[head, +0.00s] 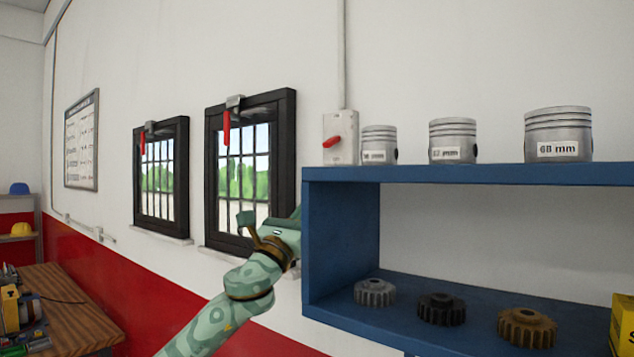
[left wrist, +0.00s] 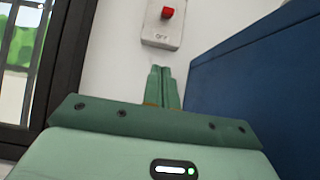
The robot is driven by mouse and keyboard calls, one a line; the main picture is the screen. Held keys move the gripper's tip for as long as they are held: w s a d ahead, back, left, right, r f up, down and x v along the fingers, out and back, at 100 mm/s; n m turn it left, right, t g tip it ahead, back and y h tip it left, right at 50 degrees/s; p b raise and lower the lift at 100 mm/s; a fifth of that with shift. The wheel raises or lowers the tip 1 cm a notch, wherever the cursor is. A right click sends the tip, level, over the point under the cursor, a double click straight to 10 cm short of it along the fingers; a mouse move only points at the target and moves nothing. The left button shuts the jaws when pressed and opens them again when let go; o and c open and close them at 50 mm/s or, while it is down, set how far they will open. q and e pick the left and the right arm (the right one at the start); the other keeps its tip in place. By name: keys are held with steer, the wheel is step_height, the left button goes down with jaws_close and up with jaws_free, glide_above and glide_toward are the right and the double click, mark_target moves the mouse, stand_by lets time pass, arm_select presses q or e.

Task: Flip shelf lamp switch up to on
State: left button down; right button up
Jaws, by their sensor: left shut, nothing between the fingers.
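The lamp switch is a pale grey box (head: 340,138) on the white wall, just above the shelf's left end, with a red lever (head: 331,143) sticking out. In the left wrist view the switch box (left wrist: 163,24) is at the top, with its red lever (left wrist: 168,12) above an "OFF" label. My left gripper (head: 294,214) is below and left of the switch, beside the shelf's left end. Its fingers (left wrist: 162,84) are shut and empty, pointing toward the wall below the box with a gap between. My right gripper is not in view.
The blue shelf (head: 321,240) stands close to the right of my left gripper and carries pistons and gears. A black-framed window (head: 289,150) with a red handle is to the left. A wooden bench (head: 75,300) is at the lower left. The wall between window and switch is clear.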

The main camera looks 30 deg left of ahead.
mark_target(332, 141)
arm_select(q)
steer(key=w+r+p, duration=0.1)
steer(key=w+r, duration=0.1)
steer(key=r, duration=0.1)
steer(key=w+r+p, duration=0.2)
steer(key=r, duration=0.1)
steer(key=w+r+p, duration=0.2)
steer(key=r, duration=0.1)
steer(key=shift+d, duration=0.3)
steer(key=shift+s+a+r+p, duration=0.1)
steer(key=shift+s+r+p, duration=0.15)
steer(key=shift+s+p, duration=0.1)
steer(key=shift+w+f, duration=0.1)
steer(key=shift+w, duration=0.1)
